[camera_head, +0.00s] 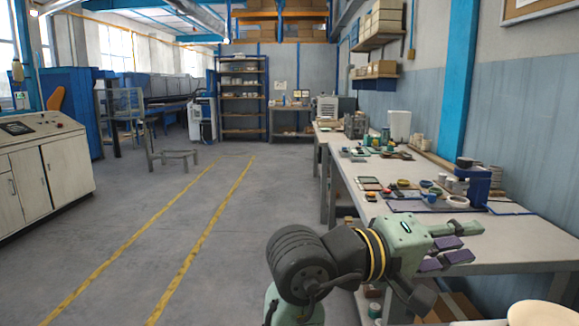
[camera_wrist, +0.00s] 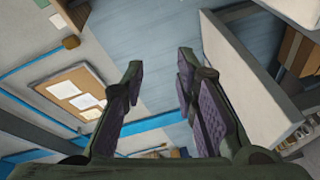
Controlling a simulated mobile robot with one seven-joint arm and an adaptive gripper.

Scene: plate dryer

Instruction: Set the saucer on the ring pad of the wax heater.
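My gripper (camera_head: 473,243) is held out over the front of the workbench, pointing right. In the wrist view my gripper (camera_wrist: 160,72) has its fingers spread with nothing between them. A cream round dish (camera_head: 543,314), possibly the saucer, is cut off by the bottom right corner, apart from my gripper. A blue device (camera_head: 477,186) with a dark round top stands against the wall side of the bench; it may be the wax heater. I cannot tell which part is the ring pad.
The workbench (camera_head: 515,238) runs along the right wall, its near surface mostly bare. Several small bowls (camera_head: 427,184) and a flat tablet (camera_head: 369,184) lie mid-bench. A cardboard box (camera_head: 452,307) is below. The floor (camera_head: 225,225) to the left is open.

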